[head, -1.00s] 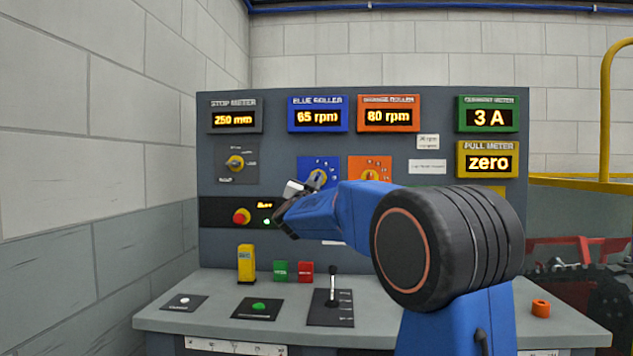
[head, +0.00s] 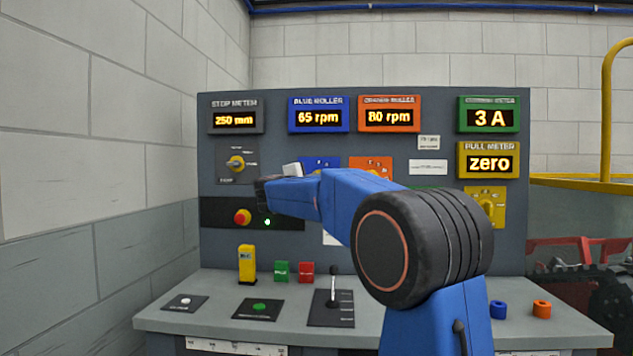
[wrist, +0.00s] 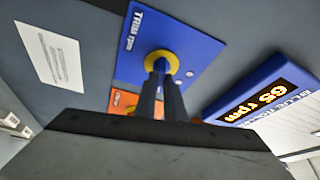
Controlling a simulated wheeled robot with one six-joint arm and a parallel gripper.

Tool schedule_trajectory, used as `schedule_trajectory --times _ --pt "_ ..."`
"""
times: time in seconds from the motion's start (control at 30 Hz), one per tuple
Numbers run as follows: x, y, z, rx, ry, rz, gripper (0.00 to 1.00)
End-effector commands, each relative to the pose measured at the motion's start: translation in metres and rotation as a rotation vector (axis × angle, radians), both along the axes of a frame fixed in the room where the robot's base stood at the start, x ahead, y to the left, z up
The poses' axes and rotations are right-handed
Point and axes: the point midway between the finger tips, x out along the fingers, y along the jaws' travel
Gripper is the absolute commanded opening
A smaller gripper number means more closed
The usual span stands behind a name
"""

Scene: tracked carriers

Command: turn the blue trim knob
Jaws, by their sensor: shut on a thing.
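The blue trim knob (wrist: 161,55) shows in the wrist view as a yellow round base on a blue plate (wrist: 200,48) marked "TRIM rpm". My gripper (wrist: 161,72) is shut on the knob, its two dark fingers reaching the yellow base. The fingers hide the knob's grip and pointer. In the head view the blue plate (head: 320,162) is mostly behind my arm, and my fingertips cannot be made out there. The blue roller meter (head: 318,116) above it reads 65 rpm.
An orange plate (head: 371,164) sits right beside the blue one. The orange roller meter (head: 389,115) reads 80 rpm. A red stop button (head: 242,216) is at lower left. A lever (head: 333,290), small blocks and buttons stand on the desk below.

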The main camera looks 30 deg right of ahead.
Motion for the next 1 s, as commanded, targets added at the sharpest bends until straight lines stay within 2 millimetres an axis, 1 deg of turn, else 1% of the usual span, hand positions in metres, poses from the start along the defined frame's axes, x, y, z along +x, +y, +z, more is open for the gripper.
schedule_trajectory --times 0.2,0.4,0.6,1.0 --pt "0.0001 -0.0005 -0.0013 0.116 -0.075 -0.003 0.00" --pt "0.0000 -0.0006 -0.0012 0.180 -0.119 -0.003 0.00" --pt "-0.0001 -0.0006 -0.0017 0.209 -0.136 -0.003 0.00" --pt "-0.0001 -0.0008 -0.0020 0.214 -0.139 -0.003 0.00"
